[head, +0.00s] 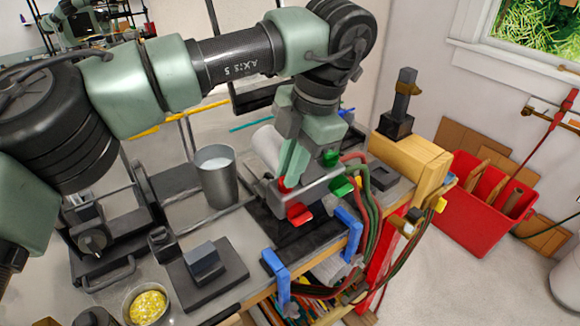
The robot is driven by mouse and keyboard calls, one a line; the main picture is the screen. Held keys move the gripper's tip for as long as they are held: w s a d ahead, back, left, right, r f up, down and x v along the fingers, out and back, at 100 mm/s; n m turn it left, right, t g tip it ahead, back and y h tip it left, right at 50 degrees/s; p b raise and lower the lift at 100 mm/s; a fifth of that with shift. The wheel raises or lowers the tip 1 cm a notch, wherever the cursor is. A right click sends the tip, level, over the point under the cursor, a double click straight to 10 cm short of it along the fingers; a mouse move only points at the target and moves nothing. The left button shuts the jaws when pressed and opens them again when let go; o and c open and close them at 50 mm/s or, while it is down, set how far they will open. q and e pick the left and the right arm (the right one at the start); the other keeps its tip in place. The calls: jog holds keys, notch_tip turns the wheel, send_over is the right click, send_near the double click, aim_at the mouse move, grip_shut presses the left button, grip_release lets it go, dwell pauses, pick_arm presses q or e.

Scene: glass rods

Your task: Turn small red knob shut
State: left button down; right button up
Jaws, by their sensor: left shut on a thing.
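My left arm reaches in from the left, and its gripper (290,180) points down at the torch on the bench. The gripper is shut on the small red knob (284,185), which shows only partly at the fingertips. A larger red knob (299,213) sits just below it, apart from the fingers. Two green knobs (342,187) are to the right of the gripper. The torch body is largely hidden behind the gripper and fingers. My right gripper is not in view.
Red and green hoses (372,205) curve down over the bench's front edge beside blue clamps (276,275). A metal cup (217,178) stands left of the gripper. A wooden block (412,157) is at the right, and a red crate (468,228) is on the floor.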

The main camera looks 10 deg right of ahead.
pick_arm(q)
jog(key=shift+s+f, duration=0.15)
jog(key=shift+f, duration=0.15)
jog(key=c, duration=1.5)
grip_release()
jog(key=shift+s+r, duration=0.15)
jog(key=shift+s, duration=0.05)
jog(key=shift+w, duration=0.45)
jog(key=shift+r, duration=0.1)
jog(key=b+v, duration=0.1)
jog(key=v, duration=0.6)
jog(key=shift+r, duration=0.25)
jog(key=shift+r, duration=0.1)
